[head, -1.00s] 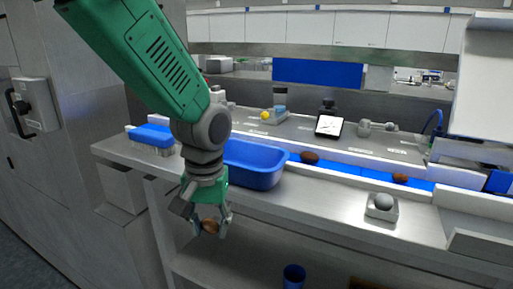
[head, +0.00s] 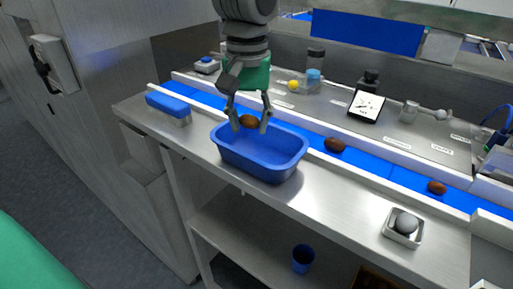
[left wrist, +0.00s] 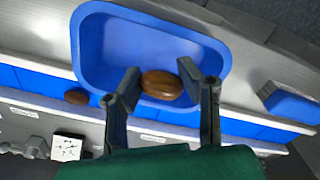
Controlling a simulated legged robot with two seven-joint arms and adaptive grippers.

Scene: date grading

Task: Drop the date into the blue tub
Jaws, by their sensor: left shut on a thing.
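The brown date (head: 248,121) is between the fingers of my left gripper (head: 249,121), which is shut on it. They are over the back part of the blue tub (head: 290,163), which stands on the steel bench in the head view. In the left wrist view the date (left wrist: 162,85) sits between the fingertips, with the blue tub (left wrist: 88,45) behind it. The tub's visible inside is empty. My right gripper is not in view.
A blue conveyor belt (head: 376,164) runs behind the tub, carrying a brown date (head: 334,145) and another date (head: 437,187) farther right. A blue-topped block (head: 168,105) is left of the tub. A grey ball in a white holder (head: 405,223) is at the right front. A blue bin (head: 303,259) is below.

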